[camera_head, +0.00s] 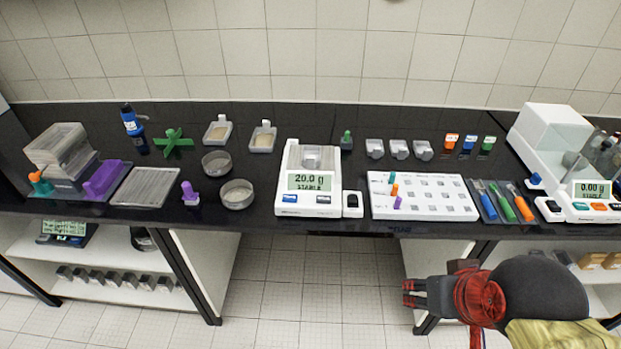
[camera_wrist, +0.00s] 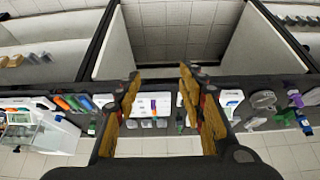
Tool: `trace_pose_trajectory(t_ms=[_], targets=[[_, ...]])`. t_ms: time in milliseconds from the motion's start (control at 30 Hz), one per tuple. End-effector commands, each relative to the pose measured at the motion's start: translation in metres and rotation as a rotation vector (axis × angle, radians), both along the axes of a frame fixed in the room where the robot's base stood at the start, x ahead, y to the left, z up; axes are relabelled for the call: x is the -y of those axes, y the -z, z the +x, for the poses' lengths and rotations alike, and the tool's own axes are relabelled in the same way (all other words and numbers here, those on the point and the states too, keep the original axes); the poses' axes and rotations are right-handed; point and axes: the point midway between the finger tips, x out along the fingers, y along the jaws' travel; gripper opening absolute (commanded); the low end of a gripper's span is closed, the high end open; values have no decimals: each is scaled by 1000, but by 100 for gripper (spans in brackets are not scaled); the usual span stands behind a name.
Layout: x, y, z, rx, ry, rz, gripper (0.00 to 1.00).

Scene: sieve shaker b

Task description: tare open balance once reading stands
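The open balance (camera_head: 308,208) stands on the bench in the middle of the head view. Its green display (camera_head: 309,182) reads 20.0 g with STABLE below it. A grey weight-like block sits on its pan. On its front are a dark blue button (camera_head: 290,198) at left and a greyish button (camera_head: 328,199) at right. A small box with a black switch (camera_head: 352,200) stands at its right side. My gripper (camera_head: 408,293) is low in front of the bench, right of the balance and apart from it. In the wrist view my gripper's fingers (camera_wrist: 160,78) are spread with nothing between them.
A white rack (camera_head: 420,211) with coloured pegs stands right of the balance. Coloured-handled tools (camera_head: 503,205) and a second, shielded balance (camera_head: 588,207) reading 0.00 g are farther right. A sieve pan (camera_head: 237,198) stands to the left. The space before the bench is free.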

Motion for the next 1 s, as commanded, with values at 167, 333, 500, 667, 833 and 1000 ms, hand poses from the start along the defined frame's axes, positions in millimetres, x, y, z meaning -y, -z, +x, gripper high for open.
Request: trace_pose_trajectory(t_ms=[167,333,500,667,833,1000], targets=[[0,0,0,0,0,0,40],[0,0,0,0,0,0,40],[0,0,0,0,0,0,30],[0,0,0,0,0,0,21],[0,0,0,0,0,0,12],[0,0,0,0,0,0,2]])
